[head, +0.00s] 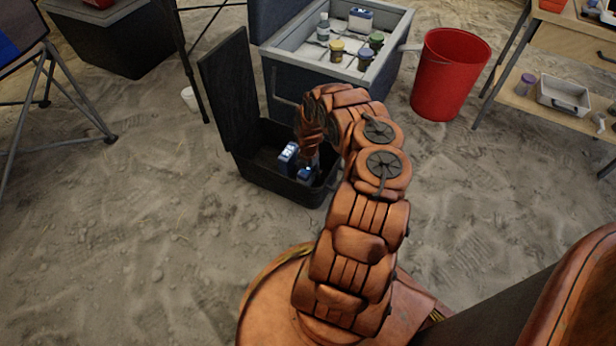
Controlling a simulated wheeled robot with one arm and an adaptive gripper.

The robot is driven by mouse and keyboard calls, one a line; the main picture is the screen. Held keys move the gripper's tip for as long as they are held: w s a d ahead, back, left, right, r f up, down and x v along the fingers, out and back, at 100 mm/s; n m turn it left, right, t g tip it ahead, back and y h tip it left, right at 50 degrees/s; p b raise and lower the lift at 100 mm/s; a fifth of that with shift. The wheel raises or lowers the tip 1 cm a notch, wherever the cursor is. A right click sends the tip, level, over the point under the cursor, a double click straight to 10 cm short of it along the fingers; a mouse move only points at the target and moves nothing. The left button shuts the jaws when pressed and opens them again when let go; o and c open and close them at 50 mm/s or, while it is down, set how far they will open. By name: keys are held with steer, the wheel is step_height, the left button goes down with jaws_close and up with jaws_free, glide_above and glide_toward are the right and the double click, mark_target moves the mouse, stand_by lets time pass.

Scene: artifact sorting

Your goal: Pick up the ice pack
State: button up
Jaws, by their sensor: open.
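Two small blue-and-white packs lie inside an open black case on the sandy ground. One blue-and-white pack (288,155) stands to the left in the case, and another blue pack (306,174) is just right of it, near my gripper. A further blue-and-white pack (360,20) lies in the open cooler behind. I cannot tell from this view which of them is the ice pack. My gripper (308,155) reaches down into the case, close above the packs. It is open, and its fingertips are small and partly hidden by my wrist.
The black case (262,178) has its lid (228,85) raised at the left. The grey-blue cooler (385,75) behind holds several jars. A red bucket (450,72) stands right of it, and a wooden shelf (560,95) further right. Sand in front is clear.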

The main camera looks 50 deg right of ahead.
jaws_close()
stand_by(0.6)
